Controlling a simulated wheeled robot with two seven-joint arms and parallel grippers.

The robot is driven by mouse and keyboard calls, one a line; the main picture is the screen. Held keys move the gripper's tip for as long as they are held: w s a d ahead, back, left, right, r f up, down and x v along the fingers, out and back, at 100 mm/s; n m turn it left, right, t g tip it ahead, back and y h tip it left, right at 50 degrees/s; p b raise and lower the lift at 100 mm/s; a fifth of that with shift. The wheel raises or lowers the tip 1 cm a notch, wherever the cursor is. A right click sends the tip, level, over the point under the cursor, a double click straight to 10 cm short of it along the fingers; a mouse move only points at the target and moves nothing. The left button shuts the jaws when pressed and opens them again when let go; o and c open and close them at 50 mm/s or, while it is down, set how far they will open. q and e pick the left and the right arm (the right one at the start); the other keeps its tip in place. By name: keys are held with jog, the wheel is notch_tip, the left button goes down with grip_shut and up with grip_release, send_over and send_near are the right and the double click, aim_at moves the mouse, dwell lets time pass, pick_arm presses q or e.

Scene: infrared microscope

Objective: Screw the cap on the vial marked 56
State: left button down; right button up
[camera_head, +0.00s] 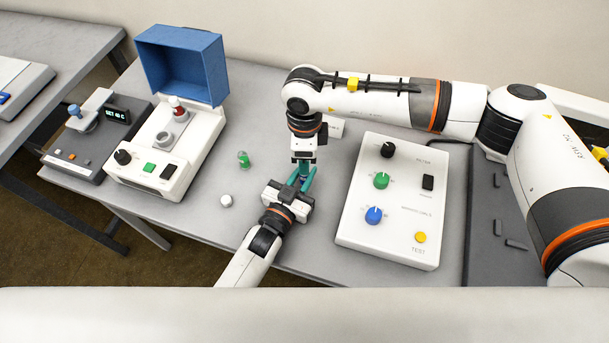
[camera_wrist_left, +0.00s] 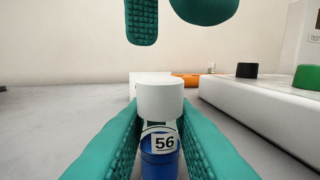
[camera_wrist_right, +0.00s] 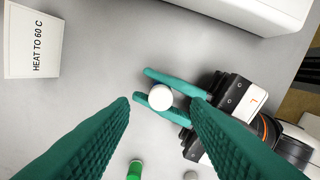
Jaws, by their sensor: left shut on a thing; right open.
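The vial marked 56 (camera_wrist_left: 163,160) stands upright with blue contents in the left wrist view. A white cap (camera_wrist_left: 160,98) sits on its top; how tightly it is screwed cannot be told. My left gripper (camera_head: 305,178) is shut around the vial's body below the cap. My right gripper (camera_wrist_right: 160,103) is open and points down from above, its fingers (camera_wrist_left: 172,20) apart and clear of the cap. In the right wrist view the cap (camera_wrist_right: 160,97) lies between the right fingertips. In the head view the vial is mostly hidden by the grippers.
A green vial (camera_head: 243,160) and a loose white cap (camera_head: 226,200) are on the table left of the grippers. A white control box (camera_head: 345,225) with knobs stands close on the right. A "HEAT TO 60 C" sign (camera_wrist_right: 33,45) is behind. A white instrument (camera_head: 150,180) stands further left.

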notch_tip(320, 180, up, 8)
jog(key=shift+r, duration=0.25)
pick_arm(q)
jog(key=c, duration=1.2)
grip_release()
jog(key=shift+o, duration=0.2)
jog(key=b+v, duration=0.1)
jog(key=v, duration=1.1)
pick_arm(e)
jog(key=shift+f, duration=0.65)
